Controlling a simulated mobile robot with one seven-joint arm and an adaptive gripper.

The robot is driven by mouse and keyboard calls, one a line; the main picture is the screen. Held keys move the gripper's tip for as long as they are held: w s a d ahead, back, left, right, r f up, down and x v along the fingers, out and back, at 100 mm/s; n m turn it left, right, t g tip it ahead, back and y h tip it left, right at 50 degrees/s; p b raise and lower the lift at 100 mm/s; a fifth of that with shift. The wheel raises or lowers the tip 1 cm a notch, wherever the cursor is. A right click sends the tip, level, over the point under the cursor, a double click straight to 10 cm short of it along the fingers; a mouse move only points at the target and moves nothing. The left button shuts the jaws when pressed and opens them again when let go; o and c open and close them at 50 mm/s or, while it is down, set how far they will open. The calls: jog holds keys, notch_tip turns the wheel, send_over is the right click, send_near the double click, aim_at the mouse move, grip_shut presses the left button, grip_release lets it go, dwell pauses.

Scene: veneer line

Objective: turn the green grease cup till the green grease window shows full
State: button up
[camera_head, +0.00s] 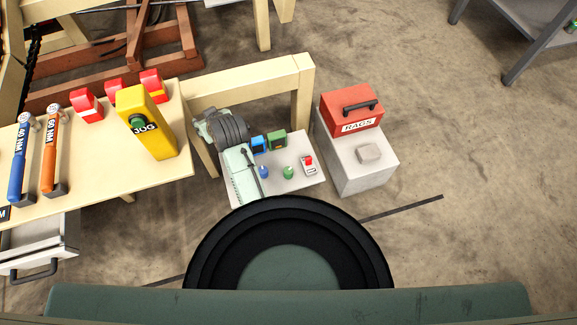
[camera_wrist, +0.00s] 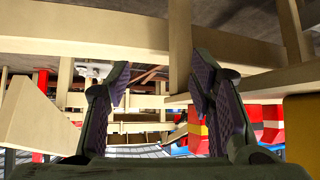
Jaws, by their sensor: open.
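The green grease cup (camera_head: 288,172) is a small rounded knob on a low white stand (camera_head: 304,189) in the head view. A blue cup (camera_head: 263,172) stands just left of it. Behind them are a green box (camera_head: 276,140) and a blue box (camera_head: 259,144), which look like the grease windows; their level is too small to read.
A red-and-white switch (camera_head: 308,164) sits right of the green cup. A red rag box (camera_head: 350,108) is on a pale block (camera_head: 359,174). A yellow JOG box (camera_head: 146,122) stands on the left bench. Floor is clear at right.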

jog(key=s+d+f+n+g+h, duration=0.1)
jog(key=s+d+f+n+g, duration=0.15)
jog(key=s+f, duration=0.65)
jog(key=s+d+f+n+g+h, duration=0.1)
jog(key=s+f+n+g, duration=0.25)
jog(key=s+f, duration=0.55)
jog(key=d+f+n+g+h, duration=0.2)
jog(key=d+f+h, duration=0.3)
jog(key=d, duration=0.5)
jog(key=n+h+p, duration=0.1)
jog(key=n+h, duration=0.2)
jog(key=n, duration=0.2)
send_near(288, 170)
jog(key=shift+t, duration=0.4)
jog(key=x, duration=0.7)
jog(key=p+x, duration=0.1)
jog(key=x, duration=0.2)
jog(key=shift+s+d+f, duration=0.1)
jog(key=shift+s+f, duration=0.2)
jog(key=shift+s, duration=0.1)
jog(key=shift+c, duration=0.5)
jog(key=c, duration=1.1)
jog(key=shift+o, duration=0.2)
